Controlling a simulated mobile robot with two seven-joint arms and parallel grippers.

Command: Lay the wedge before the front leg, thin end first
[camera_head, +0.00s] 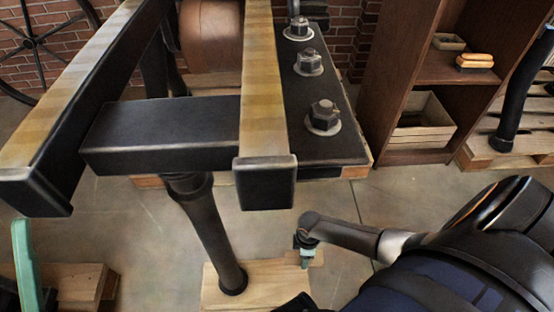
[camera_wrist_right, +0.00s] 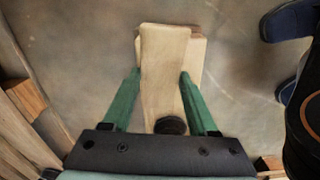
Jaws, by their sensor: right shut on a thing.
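The front leg (camera_head: 214,235) is a dark round post under the press frame. Its foot stands on a pale wooden board (camera_head: 215,287) on the floor. My right gripper (camera_head: 305,260) is low, just right of the leg, near the board's right end. A dark round spot that I cannot identify shows near the wedge's lower end. Which end is thin is unclear. A green finger-like part at the lower left seems to be my left gripper (camera_head: 25,265), cut off by the frame.
The press frame's beams (camera_head: 160,135) overhang the leg, with a bolted black plate (camera_head: 325,140) to the right. A wooden shelf (camera_head: 400,85) and pallet (camera_head: 515,148) stand at the back right. Stacked wood (camera_head: 85,284) lies at lower left.

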